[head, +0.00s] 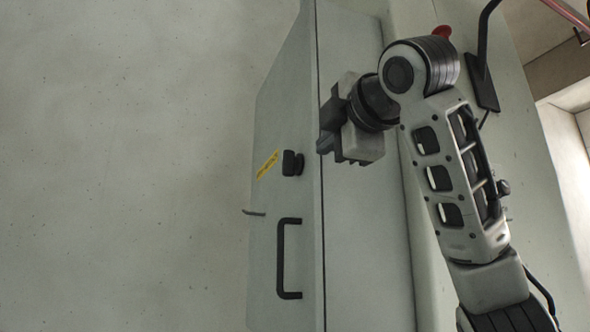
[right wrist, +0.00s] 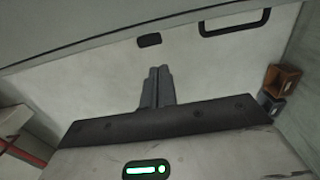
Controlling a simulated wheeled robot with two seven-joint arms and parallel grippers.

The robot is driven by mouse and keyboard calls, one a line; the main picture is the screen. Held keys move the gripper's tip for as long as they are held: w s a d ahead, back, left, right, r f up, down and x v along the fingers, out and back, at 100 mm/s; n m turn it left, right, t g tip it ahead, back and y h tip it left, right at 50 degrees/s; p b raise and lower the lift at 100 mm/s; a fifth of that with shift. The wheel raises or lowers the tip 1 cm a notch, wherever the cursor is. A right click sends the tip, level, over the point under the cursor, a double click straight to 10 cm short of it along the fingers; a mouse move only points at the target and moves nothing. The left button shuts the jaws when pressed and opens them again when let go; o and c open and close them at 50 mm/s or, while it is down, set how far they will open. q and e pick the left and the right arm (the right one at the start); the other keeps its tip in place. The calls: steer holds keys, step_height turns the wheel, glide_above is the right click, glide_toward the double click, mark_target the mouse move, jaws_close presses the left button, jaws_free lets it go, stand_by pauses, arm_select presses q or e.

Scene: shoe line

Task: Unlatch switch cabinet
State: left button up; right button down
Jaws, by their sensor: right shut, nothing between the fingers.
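The switch cabinet (head: 365,250) is a pale grey box with a door (head: 267,205) on its left side in the head view. A small black latch knob (head: 291,163) sits on the door above a black bar handle (head: 287,258). My right gripper (head: 322,133) is shut and empty, above and to the right of the latch and apart from it. In the right wrist view its closed fingers (right wrist: 159,72) point towards the latch (right wrist: 149,40), with a gap between; the handle (right wrist: 235,20) is at the upper right. My left gripper is out of view.
A yellow label (head: 267,164) is on the door beside the latch. A red knob (head: 441,33) and a black bracket (head: 482,88) stand behind my right arm. Brown boxes (right wrist: 281,80) show at the right of the wrist view.

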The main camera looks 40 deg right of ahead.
steer(key=p, duration=0.4)
glide_toward(290, 174)
steer(key=x, duration=0.5)
steer(key=shift+w+r, duration=0.15)
steer(key=shift+w, duration=0.05)
steer(key=shift+w+d+p, duration=0.15)
steer(key=shift+w+p, duration=0.15)
steer(key=shift+w, duration=0.4)
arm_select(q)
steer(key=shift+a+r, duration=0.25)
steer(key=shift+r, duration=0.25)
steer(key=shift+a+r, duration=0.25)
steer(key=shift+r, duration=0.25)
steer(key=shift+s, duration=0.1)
arm_select(e)
steer(key=shift+d+f+t+b, duration=0.1)
steer(key=shift+f+t+b, duration=0.25)
steer(key=shift+b, duration=0.2)
steer(key=shift+t+b, duration=0.3)
steer(key=shift+t, duration=0.05)
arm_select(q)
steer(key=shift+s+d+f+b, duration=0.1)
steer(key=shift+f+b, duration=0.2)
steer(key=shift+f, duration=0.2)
arm_select(e)
steer(key=shift+t, duration=0.4)
